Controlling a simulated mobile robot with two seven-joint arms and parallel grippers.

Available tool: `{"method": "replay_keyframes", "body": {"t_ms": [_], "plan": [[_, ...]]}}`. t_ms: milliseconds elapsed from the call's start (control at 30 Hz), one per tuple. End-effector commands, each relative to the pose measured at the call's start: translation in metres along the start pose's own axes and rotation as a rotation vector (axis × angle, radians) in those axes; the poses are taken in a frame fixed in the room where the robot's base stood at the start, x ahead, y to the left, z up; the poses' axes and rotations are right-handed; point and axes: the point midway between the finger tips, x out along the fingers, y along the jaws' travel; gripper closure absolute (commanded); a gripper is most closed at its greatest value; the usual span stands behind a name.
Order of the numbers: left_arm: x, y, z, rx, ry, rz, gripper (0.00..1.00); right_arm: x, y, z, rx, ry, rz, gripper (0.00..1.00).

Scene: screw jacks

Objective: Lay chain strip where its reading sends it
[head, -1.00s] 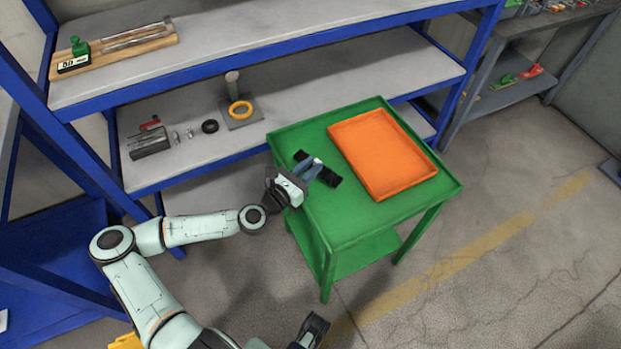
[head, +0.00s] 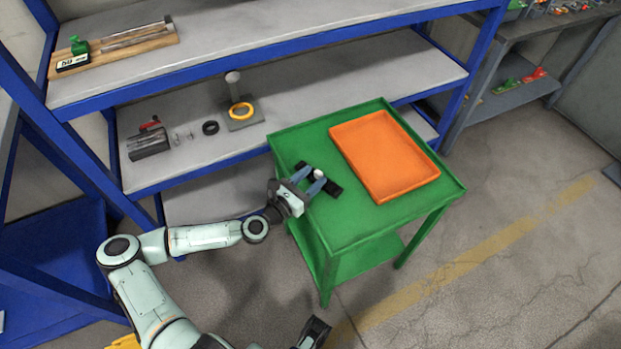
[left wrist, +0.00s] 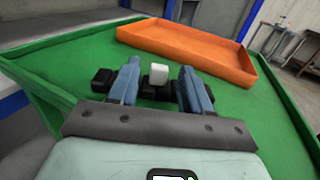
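My left gripper (head: 308,181) is open over the near left part of the green table (head: 350,225). I cannot make out a chain strip for certain. My right gripper (head: 314,330) is low at the bottom edge, away from the table; its fingers are unclear.
An orange tray (head: 385,157), empty, lies on the table's right part. The blue-framed shelf holds a wooden board (head: 140,43) with metal strips and a display reading 50, a dark cylinder (head: 148,146), a black ring (head: 210,128) and a yellow ring (head: 241,111) around a post's foot.

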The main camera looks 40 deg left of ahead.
Motion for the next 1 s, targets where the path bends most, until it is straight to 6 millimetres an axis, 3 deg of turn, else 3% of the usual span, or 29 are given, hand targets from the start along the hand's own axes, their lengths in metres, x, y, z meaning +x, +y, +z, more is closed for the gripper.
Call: {"method": "replay_keyframes", "body": {"t_ms": [100, 233, 500, 700, 1000], "plan": [[0.0, 0.0, 0.003, 0.001, 0.0, 0.0, 0.52, -0.002, -0.001, 0.002, 0.0, -0.004, 0.0, 0.57], [-0.014, 0.001, 0.001, -0.002, 0.002, 0.002, 0.52, -0.003, -0.001, 0.004, -0.001, -0.01, 0.0, 0.57], [-0.072, 0.002, 0.002, -0.003, 0.0, 0.006, 0.52, -0.006, -0.002, 0.008, -0.001, -0.021, 0.0, 0.57], [-0.105, 0.001, 0.002, -0.002, 0.0, 0.004, 0.52, -0.007, -0.002, 0.008, -0.001, -0.022, 0.001, 0.57], [-0.12, 0.0, 0.002, 0.001, -0.001, 0.0, 0.52, -0.007, -0.002, 0.008, -0.001, -0.022, 0.001, 0.57]]}}
